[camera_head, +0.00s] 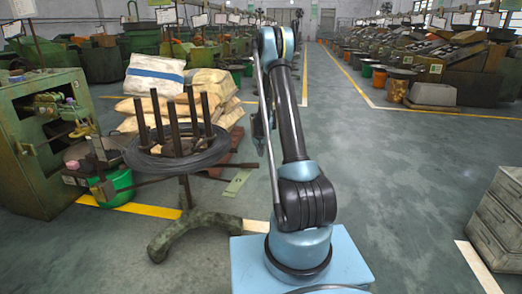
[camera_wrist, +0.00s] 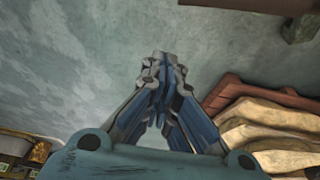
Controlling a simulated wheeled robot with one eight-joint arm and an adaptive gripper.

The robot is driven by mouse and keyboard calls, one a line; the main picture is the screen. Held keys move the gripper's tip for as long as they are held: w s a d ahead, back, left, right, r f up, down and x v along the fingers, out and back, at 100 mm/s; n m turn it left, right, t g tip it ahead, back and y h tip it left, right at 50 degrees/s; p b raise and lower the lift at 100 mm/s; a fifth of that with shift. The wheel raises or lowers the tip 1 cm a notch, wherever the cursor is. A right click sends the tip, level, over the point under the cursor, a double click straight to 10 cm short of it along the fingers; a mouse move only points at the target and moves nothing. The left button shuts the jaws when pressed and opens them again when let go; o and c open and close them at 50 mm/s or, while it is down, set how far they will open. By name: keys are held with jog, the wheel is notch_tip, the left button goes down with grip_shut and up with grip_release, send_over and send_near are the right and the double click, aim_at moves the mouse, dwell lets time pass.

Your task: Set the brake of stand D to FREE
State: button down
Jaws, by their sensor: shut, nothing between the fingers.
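A stand (camera_head: 185,200) with upright dark posts holds a coil of dark wire (camera_head: 180,158) left of my arm. I cannot read a letter on it, so I cannot tell whether it is stand D. My gripper (camera_wrist: 162,58) is shut and empty in the wrist view, pointing over bare floor. In the head view the arm's far end hangs down, mostly hidden behind my own links, apart from the stand.
Stacked sacks (camera_head: 205,90) lie on a reddish pallet (camera_head: 240,165) behind the stand; pallet and sacks (camera_wrist: 265,125) show at the wrist view's right. A green machine (camera_head: 40,140) and green bucket (camera_head: 115,188) are left. A grey drawer cabinet (camera_head: 497,220) stands right. The aisle floor (camera_head: 400,170) is clear.

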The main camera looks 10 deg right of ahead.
jog(key=shift+s+a+f, duration=0.3)
jog(key=shift+s+f, duration=0.25)
jog(key=shift+s, duration=0.3)
jog(key=shift+s+a+f, duration=0.25)
jog(key=shift+s+f, duration=0.3)
jog(key=shift+s, duration=0.25)
